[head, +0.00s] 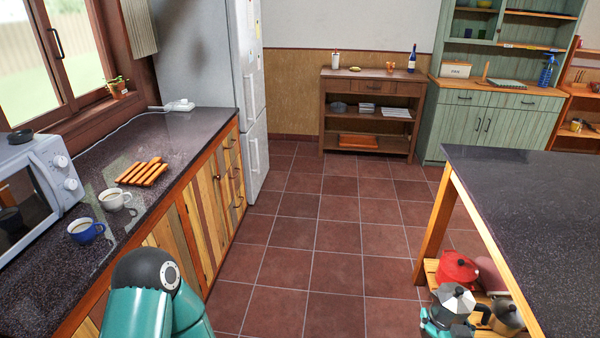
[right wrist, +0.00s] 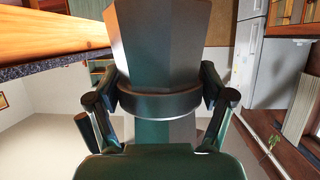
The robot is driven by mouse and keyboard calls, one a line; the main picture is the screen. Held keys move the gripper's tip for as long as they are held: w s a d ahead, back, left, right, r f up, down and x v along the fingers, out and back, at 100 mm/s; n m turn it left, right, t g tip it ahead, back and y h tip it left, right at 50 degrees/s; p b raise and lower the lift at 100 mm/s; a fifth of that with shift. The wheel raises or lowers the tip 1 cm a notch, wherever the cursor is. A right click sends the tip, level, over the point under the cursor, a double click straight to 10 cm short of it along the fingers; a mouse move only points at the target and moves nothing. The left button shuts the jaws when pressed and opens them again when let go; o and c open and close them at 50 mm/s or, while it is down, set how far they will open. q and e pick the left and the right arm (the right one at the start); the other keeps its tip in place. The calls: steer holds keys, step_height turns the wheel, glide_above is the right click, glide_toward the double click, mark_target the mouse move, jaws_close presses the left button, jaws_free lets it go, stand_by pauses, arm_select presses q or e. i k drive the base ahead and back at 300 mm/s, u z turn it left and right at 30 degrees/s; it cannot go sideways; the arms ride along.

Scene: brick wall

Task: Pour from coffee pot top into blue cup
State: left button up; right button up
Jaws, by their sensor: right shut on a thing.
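The blue cup (head: 86,230) stands on the dark left counter, with coffee-brown liquid showing inside. The coffee pot top (head: 455,302) is grey, faceted metal with a dark handle at its right, at the lower right of the head view. My right gripper (head: 434,326) is shut on it, far from the blue cup. In the right wrist view my right gripper (right wrist: 160,112) has a finger on each side of the coffee pot top (right wrist: 160,50). My left gripper is outside the views; only part of my left arm shows.
A white cup (head: 115,199), a wooden trivet (head: 142,172) and a microwave (head: 35,185) are on the left counter. The dark table (head: 520,220) stands at right, with a red pot (head: 458,267) on its lower shelf. The tiled floor between is clear.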

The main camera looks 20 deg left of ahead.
mark_target(89, 231)
steer(key=z, duration=0.1)
steer(key=i, duration=2.15)
steer(key=u, duration=1.35)
steer(key=i, duration=0.3)
steer(key=u, duration=2.25)
